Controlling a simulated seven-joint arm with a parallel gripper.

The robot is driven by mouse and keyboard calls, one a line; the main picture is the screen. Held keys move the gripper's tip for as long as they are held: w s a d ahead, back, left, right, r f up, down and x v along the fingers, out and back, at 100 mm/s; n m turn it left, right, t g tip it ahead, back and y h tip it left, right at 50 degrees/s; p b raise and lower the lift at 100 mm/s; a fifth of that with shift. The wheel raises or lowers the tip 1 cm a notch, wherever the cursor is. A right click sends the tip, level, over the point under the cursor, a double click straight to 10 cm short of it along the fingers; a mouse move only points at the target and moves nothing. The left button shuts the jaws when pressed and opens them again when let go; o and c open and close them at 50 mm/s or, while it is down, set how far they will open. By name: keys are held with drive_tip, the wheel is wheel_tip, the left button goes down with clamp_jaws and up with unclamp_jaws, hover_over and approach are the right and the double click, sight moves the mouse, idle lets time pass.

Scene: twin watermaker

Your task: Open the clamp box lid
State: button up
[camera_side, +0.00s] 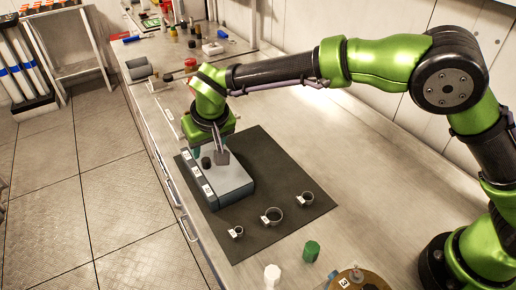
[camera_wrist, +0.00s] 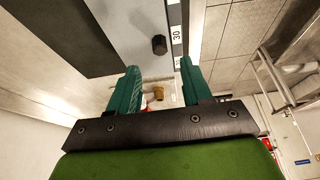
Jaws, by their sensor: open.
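The clamp box (camera_side: 228,184) is a grey box on a dark mat, with white number labels along its left edge. Its lid looks closed, with a dark knob (camera_side: 206,162) standing on top. The knob also shows in the wrist view (camera_wrist: 159,45), with a label reading 30 beside it. My gripper (camera_side: 209,156) is over the far end of the box, close to the knob. In the wrist view its two green fingers (camera_wrist: 160,67) are apart with nothing between them. The knob appears just beyond the fingertips; I cannot tell whether they touch the box.
A green cap (camera_side: 312,250) and a white cap (camera_side: 272,276) stand at the near bench edge. Several small items crowd the far bench. Bench right of the mat is clear.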

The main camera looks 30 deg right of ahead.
sight(206, 160)
drive_tip(key=x, duration=0.7)
drive_tip(key=shift+r, duration=0.1)
clamp_jaws()
